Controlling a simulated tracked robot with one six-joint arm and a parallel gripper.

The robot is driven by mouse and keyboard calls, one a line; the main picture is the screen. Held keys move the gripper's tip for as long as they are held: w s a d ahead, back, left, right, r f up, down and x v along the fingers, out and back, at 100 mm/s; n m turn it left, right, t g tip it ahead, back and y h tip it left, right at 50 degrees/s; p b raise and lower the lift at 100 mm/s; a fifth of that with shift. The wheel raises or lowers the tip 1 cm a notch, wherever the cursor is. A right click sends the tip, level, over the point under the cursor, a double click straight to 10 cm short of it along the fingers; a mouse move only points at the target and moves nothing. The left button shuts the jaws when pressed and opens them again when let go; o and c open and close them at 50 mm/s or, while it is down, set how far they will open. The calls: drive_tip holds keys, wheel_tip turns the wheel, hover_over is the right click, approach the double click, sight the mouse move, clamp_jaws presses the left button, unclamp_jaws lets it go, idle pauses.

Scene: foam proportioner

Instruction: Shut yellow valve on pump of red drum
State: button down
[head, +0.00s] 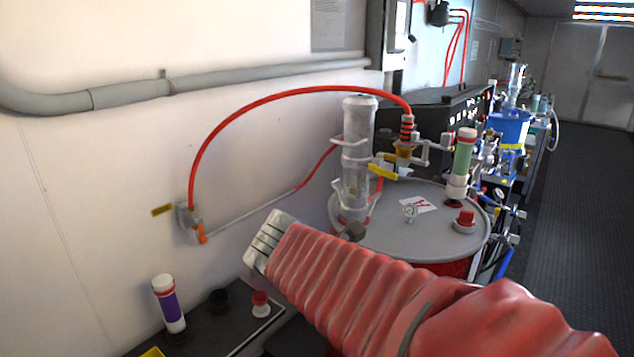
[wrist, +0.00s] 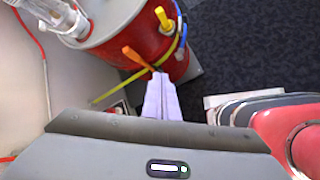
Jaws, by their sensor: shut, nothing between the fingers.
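The red drum (head: 455,269) stands against the left wall with a grey lid. A clear pump cylinder (head: 357,150) rises from the lid. The yellow valve handle (head: 383,172) lies beside the pump, below a brass fitting with a red hose. My arm's red sleeve crosses in front of the drum in the head view, and my fingertips are hidden there. In the wrist view my gripper (wrist: 158,76) is shut and empty. Its tips appear near an orange lever (wrist: 138,57) in front of the drum's red side (wrist: 120,50); I cannot tell whether they touch.
A white bottle with a purple band (head: 168,304) stands on a dark surface at lower left, near a small red-capped fitting (head: 260,303). A green-banded bottle (head: 463,160) stands on the drum's right. A blue container (head: 510,128) is farther back. The dark floor at right is clear.

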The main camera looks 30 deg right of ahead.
drive_tip(key=s+a+f+m+t+y, duration=0.1)
drive_tip(key=s+a+m+y, duration=0.2)
drive_tip(key=a+m, duration=0.4)
drive_tip(key=s+a+f+m+t+y, duration=0.1)
drive_tip(key=s+a+m+y, duration=0.2)
drive_tip(key=a+m, duration=0.4)
drive_tip(key=a+y, duration=0.1)
drive_tip(key=a, duration=0.3)
drive_tip(key=shift+s+t+y, duration=0.2)
drive_tip(key=shift+t+y, duration=0.2)
drive_tip(key=shift+a, duration=0.15)
